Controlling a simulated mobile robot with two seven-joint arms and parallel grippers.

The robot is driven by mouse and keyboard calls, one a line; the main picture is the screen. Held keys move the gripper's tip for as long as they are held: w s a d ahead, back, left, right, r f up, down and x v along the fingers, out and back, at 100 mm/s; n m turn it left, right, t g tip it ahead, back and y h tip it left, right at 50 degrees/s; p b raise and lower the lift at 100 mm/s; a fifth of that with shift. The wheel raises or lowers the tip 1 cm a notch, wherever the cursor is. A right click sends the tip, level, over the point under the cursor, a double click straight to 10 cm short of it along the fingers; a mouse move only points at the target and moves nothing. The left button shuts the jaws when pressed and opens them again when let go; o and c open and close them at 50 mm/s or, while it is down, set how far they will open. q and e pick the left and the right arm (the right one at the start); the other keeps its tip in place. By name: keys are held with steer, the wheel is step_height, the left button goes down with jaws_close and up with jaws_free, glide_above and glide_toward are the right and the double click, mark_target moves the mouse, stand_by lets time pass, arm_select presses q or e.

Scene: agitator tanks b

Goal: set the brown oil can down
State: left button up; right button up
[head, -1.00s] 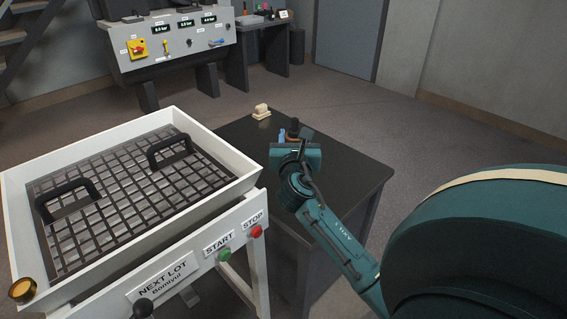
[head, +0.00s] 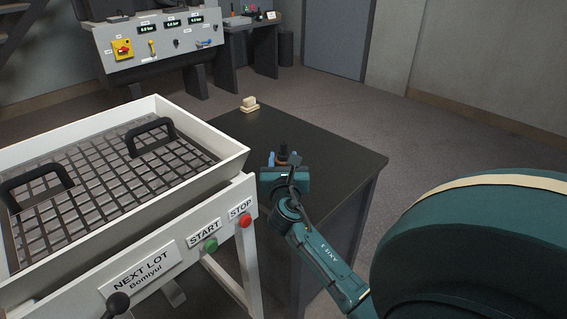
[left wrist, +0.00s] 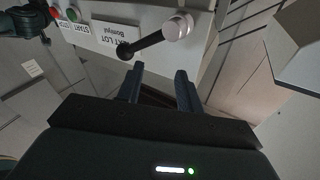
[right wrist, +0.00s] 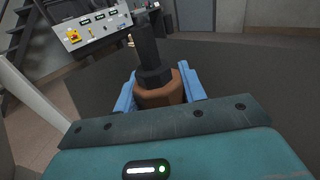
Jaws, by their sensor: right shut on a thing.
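The brown oil can (right wrist: 160,93) has a brown body and a dark top with a spout. In the right wrist view it stands between the blue fingers of my right gripper (right wrist: 158,88), which is shut on it. In the head view the can (head: 283,150) shows small, partly hidden behind my right gripper (head: 282,161), over the near left part of the dark table (head: 325,158). I cannot tell whether its base touches the table. My left gripper (left wrist: 158,76) is open and empty in the left wrist view, near a black-handled lever (left wrist: 150,40).
A cream block (head: 250,105) sits at the table's far left corner. The white-framed grid tank (head: 245,160) with START and STOP buttons stands close left of the table. The table's middle and right side are clear. A control panel (head: 165,45) stands behind.

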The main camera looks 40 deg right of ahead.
steer(key=o, duration=1.2)
steer(key=shift+f, duration=0.1)
steer(key=shift+c, duration=0.2)
arm_select(q)
steer(key=shift+w+a+n+g+y+p, duration=0.15)
steer(key=shift+a+n+g+y+p, duration=0.35)
steer(key=shift+y+p, duration=0.4)
arm_select(e)
steer(key=v, duration=1.2)
